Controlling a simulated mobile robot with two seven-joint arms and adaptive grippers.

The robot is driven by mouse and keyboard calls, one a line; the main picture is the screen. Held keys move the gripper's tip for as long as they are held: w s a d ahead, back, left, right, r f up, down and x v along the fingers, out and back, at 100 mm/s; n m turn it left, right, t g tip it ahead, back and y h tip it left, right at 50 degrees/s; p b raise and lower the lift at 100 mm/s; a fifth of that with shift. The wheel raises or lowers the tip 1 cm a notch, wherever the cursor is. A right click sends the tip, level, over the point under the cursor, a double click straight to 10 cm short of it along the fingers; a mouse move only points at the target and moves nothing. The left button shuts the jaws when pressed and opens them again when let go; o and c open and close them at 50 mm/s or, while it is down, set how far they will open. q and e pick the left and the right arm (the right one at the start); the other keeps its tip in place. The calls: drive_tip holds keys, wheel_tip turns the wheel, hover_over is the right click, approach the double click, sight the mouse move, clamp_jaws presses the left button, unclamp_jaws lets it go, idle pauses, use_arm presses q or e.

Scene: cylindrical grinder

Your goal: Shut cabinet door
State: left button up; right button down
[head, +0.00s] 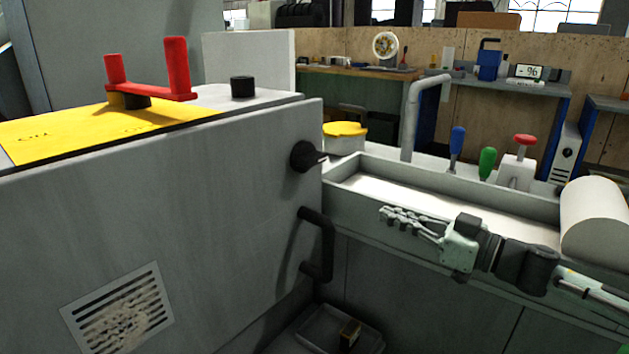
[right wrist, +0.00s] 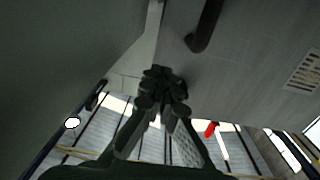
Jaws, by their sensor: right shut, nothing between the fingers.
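The cabinet door (head: 190,210) is the large grey panel filling the left of the head view, with a vent grille (head: 118,308) low on it. A black bar handle (head: 325,245) is on its right edge, below a black knob (head: 306,157). I cannot tell how far the door stands open. My right gripper (head: 385,213) is shut and empty, to the right of the handle and apart from it, in front of the grey trough. In the right wrist view its fingers (right wrist: 160,78) show below the handle (right wrist: 205,28). My left gripper is not in view.
A long grey trough (head: 450,195) and a white cylinder (head: 597,222) lie to the right. A red handle (head: 178,68) rises from the yellow top (head: 60,130). A low tray (head: 315,325) sits below the bar handle. Blue-framed workbenches stand behind.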

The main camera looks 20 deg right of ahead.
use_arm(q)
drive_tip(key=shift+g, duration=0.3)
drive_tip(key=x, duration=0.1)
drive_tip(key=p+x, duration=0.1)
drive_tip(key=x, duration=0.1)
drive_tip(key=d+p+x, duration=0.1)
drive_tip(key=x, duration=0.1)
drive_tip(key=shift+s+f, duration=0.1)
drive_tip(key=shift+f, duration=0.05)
use_arm(e)
drive_tip(key=x, duration=1.4)
drive_tip(key=shift+d, duration=0.2)
drive_tip(key=shift+w, duration=0.15)
